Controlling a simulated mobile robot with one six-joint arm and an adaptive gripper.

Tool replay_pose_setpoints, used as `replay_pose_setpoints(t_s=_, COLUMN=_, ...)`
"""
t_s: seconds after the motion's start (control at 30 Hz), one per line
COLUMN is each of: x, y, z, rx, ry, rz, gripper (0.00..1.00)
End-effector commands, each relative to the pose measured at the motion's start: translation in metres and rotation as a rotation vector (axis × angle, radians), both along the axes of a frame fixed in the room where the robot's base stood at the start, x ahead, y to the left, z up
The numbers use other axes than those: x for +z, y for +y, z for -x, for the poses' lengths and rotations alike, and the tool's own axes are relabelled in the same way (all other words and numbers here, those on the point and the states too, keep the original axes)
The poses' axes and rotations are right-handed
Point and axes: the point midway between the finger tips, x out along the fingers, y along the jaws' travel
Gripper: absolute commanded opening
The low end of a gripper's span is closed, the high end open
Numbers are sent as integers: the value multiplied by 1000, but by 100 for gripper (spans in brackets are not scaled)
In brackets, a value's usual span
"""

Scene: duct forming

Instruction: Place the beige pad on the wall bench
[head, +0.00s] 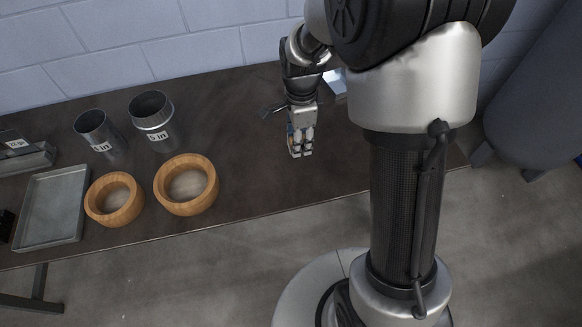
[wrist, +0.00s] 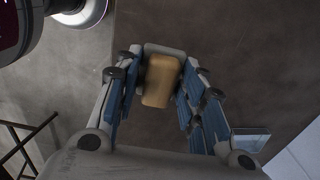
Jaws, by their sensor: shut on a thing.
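The beige pad (wrist: 162,80) sits between the blue-lined fingers of my gripper (wrist: 155,88) in the wrist view, and the gripper is shut on it. In the head view, my gripper (head: 300,150) points down over the right part of the dark wall bench (head: 245,120). The pad cannot be made out there. I cannot tell how high the fingertips are above the bench top.
The bench around my gripper looks mostly clear. A pale object (head: 336,84) shows behind my arm, near the wall.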

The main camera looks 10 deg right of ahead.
Motion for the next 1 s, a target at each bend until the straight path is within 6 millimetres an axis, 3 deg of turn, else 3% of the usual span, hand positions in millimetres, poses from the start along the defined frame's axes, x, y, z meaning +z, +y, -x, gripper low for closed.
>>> replay_pose_setpoints(t_s=0.03, x=-20, y=0, z=2, rx=0, ry=6, rz=0, gripper=12)
replay_pose_setpoints(t_s=0.2, x=-66, y=0, z=1, rx=1, ry=6, rz=0, gripper=12)
replay_pose_setpoints(t_s=0.4, x=-105, y=0, z=1, rx=1, ry=3, rz=0, gripper=12)
replay_pose_setpoints(t_s=0.67, x=-124, y=0, z=1, rx=1, ry=2, rz=0, gripper=12)
replay_pose_setpoints(t_s=0.9, x=-158, y=0, z=0, rx=1, ry=1, rz=0, gripper=12)
replay_pose_setpoints(t_s=1.0, x=-158, y=0, z=0, rx=1, ry=-1, rz=0, gripper=12)
